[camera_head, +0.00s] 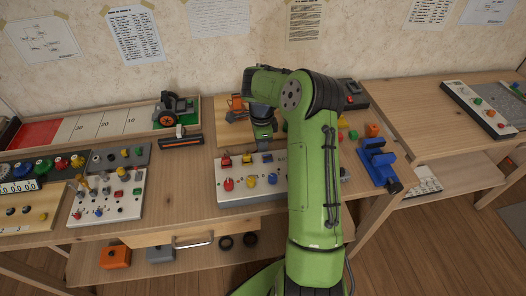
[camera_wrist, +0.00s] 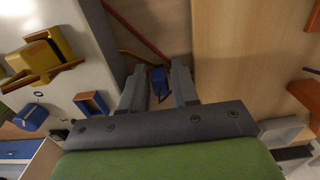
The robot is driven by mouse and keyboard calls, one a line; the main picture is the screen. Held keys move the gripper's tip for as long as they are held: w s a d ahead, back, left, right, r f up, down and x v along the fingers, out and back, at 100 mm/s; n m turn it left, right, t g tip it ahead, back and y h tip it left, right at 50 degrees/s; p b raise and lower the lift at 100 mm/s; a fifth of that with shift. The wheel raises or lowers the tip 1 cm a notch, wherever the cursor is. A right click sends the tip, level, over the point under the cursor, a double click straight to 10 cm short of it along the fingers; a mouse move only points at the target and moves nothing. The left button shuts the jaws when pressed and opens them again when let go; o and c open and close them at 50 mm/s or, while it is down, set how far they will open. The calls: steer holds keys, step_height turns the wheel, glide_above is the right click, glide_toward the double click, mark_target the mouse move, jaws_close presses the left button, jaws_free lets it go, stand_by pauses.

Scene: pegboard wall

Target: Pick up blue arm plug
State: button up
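A small dark blue piece (camera_wrist: 160,84), which looks like the blue arm plug, shows in the wrist view between the two grey fingers of my gripper (camera_wrist: 160,68). The fingers are apart, and bare gaps show on both sides of the piece. I cannot tell how far it lies beyond the fingertips. Thin orange-red bars run close to it. In the head view my gripper (camera_head: 263,132) points down by the wooden board with orange parts (camera_head: 232,112), behind the white panel. The blue piece is not visible there; my green arm hides part of that area.
The white panel (camera_head: 230,199) with coloured knobs stands close in front of my gripper. In the wrist view a yellow part (camera_wrist: 38,58) and a blue-orange bracket (camera_wrist: 91,104) are to the left. A blue vise-like object (camera_head: 378,160) stands at the table's right end.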

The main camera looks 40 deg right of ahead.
steer(key=shift+r, duration=0.15)
jaws_close()
